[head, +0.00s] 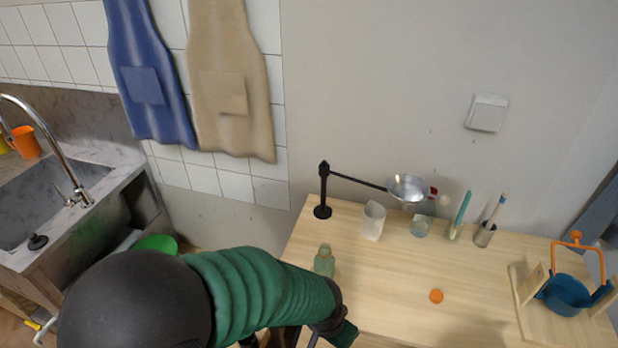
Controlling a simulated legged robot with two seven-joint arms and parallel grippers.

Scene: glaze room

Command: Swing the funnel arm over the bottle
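The silver funnel (407,187) hangs at the end of a thin black funnel arm (358,181). The arm swings from a black post (323,190) at the back left of the wooden table and points right. A small red piece (433,191) with a pale round end shows just right of the funnel. The greenish glass bottle (324,261) stands upright near the table's left edge, in front of the post and away from the funnel. My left gripper (334,332) is low in the picture, in front of the bottle; its fingers are partly hidden. My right gripper is not in view.
A white cup (374,221), a glass jar (420,226), a teal brush (460,214) and a brush holder (484,235) stand along the back. An orange disc (436,296) lies on the table (390,280). A blue pot (567,294) on a wooden stand is at right.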

